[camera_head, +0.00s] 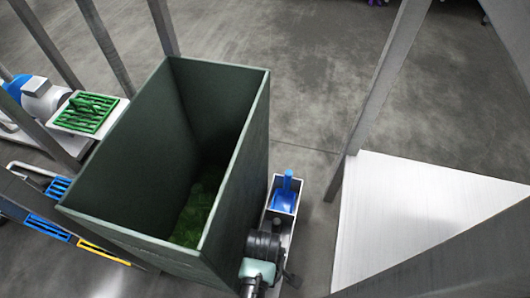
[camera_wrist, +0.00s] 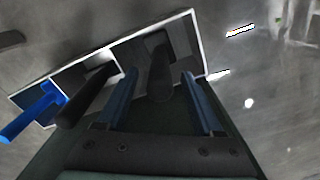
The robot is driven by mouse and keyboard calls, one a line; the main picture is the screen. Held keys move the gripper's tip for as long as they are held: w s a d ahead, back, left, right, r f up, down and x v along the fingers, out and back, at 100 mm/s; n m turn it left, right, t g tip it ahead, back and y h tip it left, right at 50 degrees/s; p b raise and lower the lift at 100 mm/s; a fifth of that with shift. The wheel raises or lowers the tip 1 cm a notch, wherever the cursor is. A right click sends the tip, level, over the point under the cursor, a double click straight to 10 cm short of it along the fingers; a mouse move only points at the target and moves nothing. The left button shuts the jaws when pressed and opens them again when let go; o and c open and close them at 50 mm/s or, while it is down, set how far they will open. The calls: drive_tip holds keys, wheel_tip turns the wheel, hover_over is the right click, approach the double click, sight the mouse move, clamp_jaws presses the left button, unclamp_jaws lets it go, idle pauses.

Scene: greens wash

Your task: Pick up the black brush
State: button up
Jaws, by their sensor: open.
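In the wrist view, a black brush-like thing (camera_wrist: 160,80) with a rounded handle end lies in the right compartment of a white-rimmed tray (camera_wrist: 197,40). My gripper (camera_wrist: 159,74) is open, its two bluish fingers reaching over that compartment, one on each side of the dark handle. Whether they touch it cannot be told. A second black handle (camera_wrist: 82,104) sticks out of the tray's middle, left of my left finger. In the head view my dark wrist covers the near part of the tray, and the fingertips are hidden.
A blue tool (camera_head: 284,195) stands in the far end of the tray; it also shows in the wrist view (camera_wrist: 36,108). A tall dark green bin (camera_head: 120,165) with greens inside stands close left of the tray. A pale metal surface (camera_head: 400,205) lies to the right.

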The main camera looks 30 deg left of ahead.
drive_tip(key=f+b, duration=0.2)
drive_tip(key=f, duration=0.1)
drive_tip(key=f+b, duration=0.1)
drive_tip(key=b, duration=0.1)
drive_tip(key=shift+d+f, duration=0.25)
drive_tip(key=shift+f, duration=0.05)
drive_tip(key=shift+r, duration=0.1)
clamp_jaws()
